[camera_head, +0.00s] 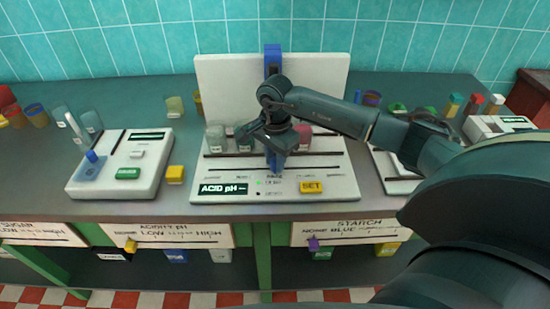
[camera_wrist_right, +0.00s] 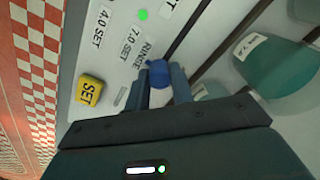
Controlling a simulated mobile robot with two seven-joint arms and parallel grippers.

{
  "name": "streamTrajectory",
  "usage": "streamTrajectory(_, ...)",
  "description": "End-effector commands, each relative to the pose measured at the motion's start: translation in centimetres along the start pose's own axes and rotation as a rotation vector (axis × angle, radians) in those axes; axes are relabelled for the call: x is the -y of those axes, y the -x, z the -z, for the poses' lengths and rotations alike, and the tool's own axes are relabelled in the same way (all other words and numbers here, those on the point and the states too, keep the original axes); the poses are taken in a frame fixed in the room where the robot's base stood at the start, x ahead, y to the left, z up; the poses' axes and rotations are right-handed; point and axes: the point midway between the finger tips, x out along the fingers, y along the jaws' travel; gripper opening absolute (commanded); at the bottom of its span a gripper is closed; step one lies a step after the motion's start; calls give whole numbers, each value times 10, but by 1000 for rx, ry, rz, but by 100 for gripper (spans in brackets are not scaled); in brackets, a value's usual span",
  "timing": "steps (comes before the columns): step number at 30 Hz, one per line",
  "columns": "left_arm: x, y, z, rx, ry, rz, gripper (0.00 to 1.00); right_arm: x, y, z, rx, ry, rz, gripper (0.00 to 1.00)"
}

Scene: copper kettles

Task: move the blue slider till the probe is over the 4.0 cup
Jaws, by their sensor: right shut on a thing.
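The white pH meter (camera_head: 225,85) stands at the middle of the counter with an "ACID pH" display. My right gripper (camera_head: 276,158) is in front of its blue upright (camera_head: 273,58). In the right wrist view its fingers (camera_wrist_right: 163,82) are shut on the blue slider knob (camera_wrist_right: 158,73), beside the printed word RINSE. Cups stand in the meter: a grey-green one (camera_head: 215,136) at left and a reddish one (camera_head: 303,135) at right. A teal cup (camera_wrist_right: 275,62) shows in the wrist view; its label is hard to read. The probe tip is hidden behind my gripper. My left gripper is out of view.
A yellow SET button (camera_head: 312,187) is on the meter's front right. Another instrument (camera_head: 125,165) and a yellow block (camera_head: 175,174) stand to the left. Several small glasses line the back. My right arm covers much of the right side.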

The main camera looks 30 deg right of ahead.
Motion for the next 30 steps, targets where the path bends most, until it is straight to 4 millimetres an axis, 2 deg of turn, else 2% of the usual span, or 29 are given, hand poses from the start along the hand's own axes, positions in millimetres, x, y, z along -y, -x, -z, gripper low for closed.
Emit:
streamTrajectory(4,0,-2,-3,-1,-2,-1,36,-12,-1,14,-2,-3,-1,0)
streamTrajectory(12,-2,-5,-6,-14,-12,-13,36,-49,-2,50,-2,-4,-1,0)
streamTrajectory(16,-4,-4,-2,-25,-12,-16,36,-55,0,55,-1,-2,1,0)
streamTrajectory(24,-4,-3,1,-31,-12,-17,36,-55,0,55,0,-1,1,0)
streamTrajectory(25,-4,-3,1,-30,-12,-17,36,-55,0,55,0,-1,1,25)
streamTrajectory(30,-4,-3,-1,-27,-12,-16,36,-55,0,55,0,-1,1,39)
